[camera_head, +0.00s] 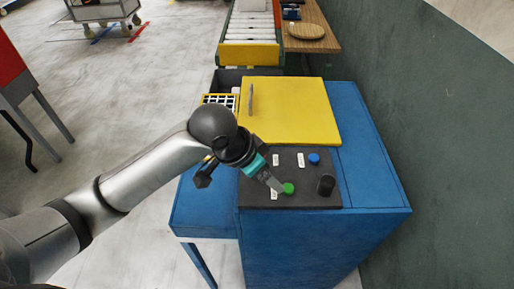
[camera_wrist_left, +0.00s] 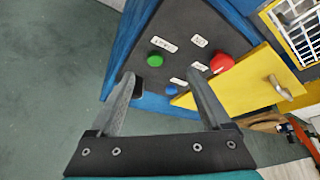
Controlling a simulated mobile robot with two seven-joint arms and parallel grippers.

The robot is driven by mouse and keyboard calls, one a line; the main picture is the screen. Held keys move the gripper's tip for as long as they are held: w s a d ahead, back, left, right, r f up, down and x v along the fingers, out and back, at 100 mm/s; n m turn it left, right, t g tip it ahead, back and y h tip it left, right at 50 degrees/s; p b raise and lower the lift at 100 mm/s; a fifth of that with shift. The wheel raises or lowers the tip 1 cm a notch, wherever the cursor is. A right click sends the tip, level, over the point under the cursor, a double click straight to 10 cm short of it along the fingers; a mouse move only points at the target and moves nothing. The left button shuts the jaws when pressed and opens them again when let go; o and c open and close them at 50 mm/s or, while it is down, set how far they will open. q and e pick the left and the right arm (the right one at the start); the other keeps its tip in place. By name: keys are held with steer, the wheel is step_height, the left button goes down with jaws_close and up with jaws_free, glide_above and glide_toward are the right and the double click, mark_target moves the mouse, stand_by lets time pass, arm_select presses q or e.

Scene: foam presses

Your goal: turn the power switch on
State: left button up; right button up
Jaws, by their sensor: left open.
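The dark control panel (camera_head: 300,202) sits on the front of the blue machine. A black upright switch (camera_head: 326,184) stands at its right front; in the left wrist view a dark block (camera_wrist_left: 138,87) beside the left finger looks like it. A green button (camera_head: 288,188) and a blue button (camera_head: 314,158) are nearby. A red button (camera_wrist_left: 220,63) shows only in the left wrist view. My left gripper (camera_head: 275,184) is open and empty over the panel, left of the switch. In the left wrist view its fingers (camera_wrist_left: 160,76) are spread. Contact cannot be told. My right gripper is out of view.
A yellow lid (camera_head: 295,110) with a handle lies behind the panel. A conveyor (camera_head: 249,52) and a wooden table (camera_head: 318,42) stand further back. A green wall (camera_head: 420,110) bounds the right side. Small white labels (camera_head: 300,159) are on the panel, unreadable.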

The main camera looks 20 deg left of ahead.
arm_select(q)
steer(key=w+a+r+n+y, duration=0.1)
steer(key=w+a+r, duration=0.5)
steer(key=a+r, duration=0.2)
steer(key=b+x, duration=0.2)
steer(key=x, duration=1.3)
steer(key=shift+a+f, duration=0.15)
jaws_close()
